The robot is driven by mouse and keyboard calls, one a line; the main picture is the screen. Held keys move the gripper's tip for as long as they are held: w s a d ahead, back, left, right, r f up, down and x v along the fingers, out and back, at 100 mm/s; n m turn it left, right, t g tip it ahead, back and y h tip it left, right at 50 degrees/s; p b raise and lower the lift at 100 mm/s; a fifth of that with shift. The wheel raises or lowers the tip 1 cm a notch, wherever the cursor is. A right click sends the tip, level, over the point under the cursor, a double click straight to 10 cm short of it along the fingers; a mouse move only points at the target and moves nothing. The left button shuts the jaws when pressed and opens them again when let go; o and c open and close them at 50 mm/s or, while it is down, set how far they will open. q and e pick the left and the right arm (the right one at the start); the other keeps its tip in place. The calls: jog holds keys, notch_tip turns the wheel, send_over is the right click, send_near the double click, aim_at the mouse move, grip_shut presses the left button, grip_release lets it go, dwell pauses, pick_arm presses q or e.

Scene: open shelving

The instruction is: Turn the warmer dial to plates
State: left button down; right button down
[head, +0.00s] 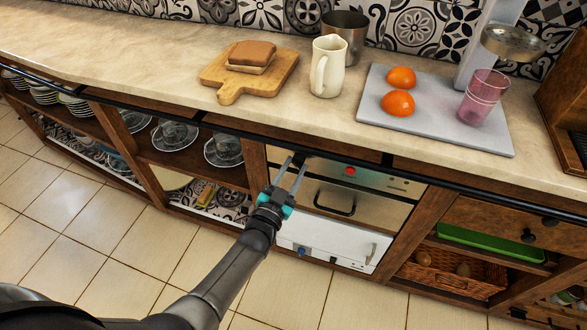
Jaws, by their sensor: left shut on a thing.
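The warmer (325,171) is a steel-fronted unit built in under the counter, with a red light or button (350,171) on its upper panel. A small dark dial (299,157) sits at the left end of that panel. My left gripper (297,165) reaches up to the panel from below, its two thin fingers shut on the dial. The fingers partly hide the dial, and its marks are too small to read. My right gripper is not in view.
A black rail (385,160) runs along the counter edge above the panel. A cutting board (225,90), jug (327,68) and grey tray (430,130) stand on the counter.

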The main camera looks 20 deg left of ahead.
pick_arm(q)
jog(key=c, duration=0.5)
grip_release()
jog(key=s+p, duration=0.1)
jog(key=s, duration=0.4)
jog(key=s+a+p, duration=0.1)
jog(key=s, duration=0.4)
jog(key=s+f+p, duration=0.1)
jog(key=s, duration=0.4)
jog(key=shift+a, duration=0.4)
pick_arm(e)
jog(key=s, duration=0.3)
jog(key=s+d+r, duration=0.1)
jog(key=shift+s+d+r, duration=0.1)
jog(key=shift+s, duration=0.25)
pick_arm(q)
jog(key=shift+s+f+p, duration=0.1)
jog(key=shift+p, duration=0.25)
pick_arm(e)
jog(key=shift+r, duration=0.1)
